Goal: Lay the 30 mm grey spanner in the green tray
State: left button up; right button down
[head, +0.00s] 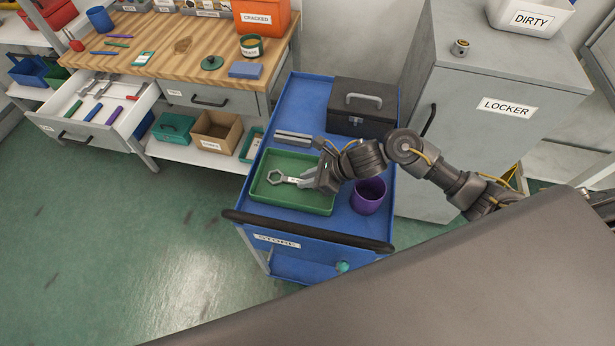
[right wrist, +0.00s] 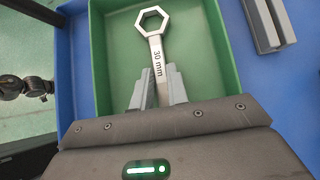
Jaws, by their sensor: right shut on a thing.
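The grey spanner (head: 286,178) has a hexagonal ring end and, in the right wrist view, its handle (right wrist: 157,58) reads "30 mm". My right gripper (head: 318,182) is shut on the spanner's handle; its fingers also show in the right wrist view (right wrist: 157,88). The spanner is over the green tray (head: 290,205), its ring end toward the tray's left side. In the right wrist view the green tray (right wrist: 112,50) lies behind it. I cannot tell whether the spanner touches the tray floor. The far end of the handle is hidden by the gripper. My left gripper is not in view.
The tray stands on a blue cart (head: 297,100). On the cart are a purple cup (head: 369,195) to the right, a dark toolbox (head: 362,108) behind, and a grey metal block (head: 294,138) behind the tray. An open drawer (head: 125,122) holds more tools at left. A grey locker (head: 455,125) stands right.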

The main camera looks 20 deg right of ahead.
jog(key=shift+f, duration=0.1)
jog(key=c, duration=1.8)
grip_release()
jog(key=shift+f+b, duration=0.1)
jog(key=shift+b, duration=0.2)
jog(key=o, duration=0.4)
jog(key=shift+o, duration=0.2)
